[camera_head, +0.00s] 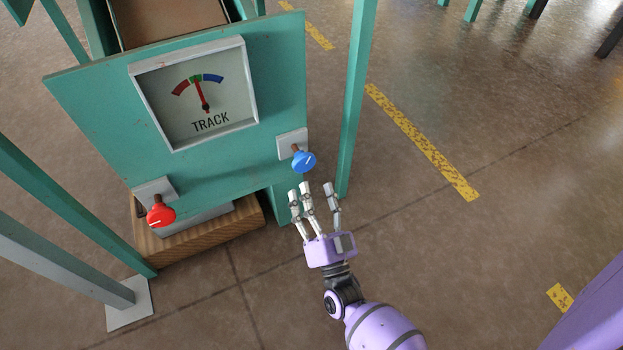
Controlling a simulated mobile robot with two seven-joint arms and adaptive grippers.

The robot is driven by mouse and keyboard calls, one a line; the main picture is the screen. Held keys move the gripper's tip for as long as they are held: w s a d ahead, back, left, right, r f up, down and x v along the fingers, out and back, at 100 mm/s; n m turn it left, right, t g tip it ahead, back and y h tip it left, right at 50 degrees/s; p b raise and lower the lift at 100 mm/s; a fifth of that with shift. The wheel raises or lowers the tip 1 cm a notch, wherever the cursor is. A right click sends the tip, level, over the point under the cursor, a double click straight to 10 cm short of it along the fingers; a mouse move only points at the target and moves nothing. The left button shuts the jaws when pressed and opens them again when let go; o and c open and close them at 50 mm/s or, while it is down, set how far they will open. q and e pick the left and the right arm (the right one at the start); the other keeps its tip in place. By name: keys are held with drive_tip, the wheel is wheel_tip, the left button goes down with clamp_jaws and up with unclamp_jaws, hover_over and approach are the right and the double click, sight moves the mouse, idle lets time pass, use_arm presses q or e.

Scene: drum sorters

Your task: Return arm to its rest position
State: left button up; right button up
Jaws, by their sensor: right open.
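My right gripper (318,207) is open and empty, its white fingers spread and pointing up the picture. It is just below the blue knob (304,162), with a small gap showing between them in the picture. The blue knob sits on a light plate at the lower right of a green panel (100,105). My purple right arm (382,328) comes in from the bottom of the picture. My left gripper is not in view.
A gauge marked TRACK (195,95) has its needle near the green middle band. A red knob (160,214) is at the panel's lower left. A green post (355,100) stands right of the panel. Brown floor with yellow stripes (422,140) is open to the right.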

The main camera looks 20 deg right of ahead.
drive_tip(key=shift+s+f, duration=0.1)
drive_tip(key=shift+s, duration=0.2)
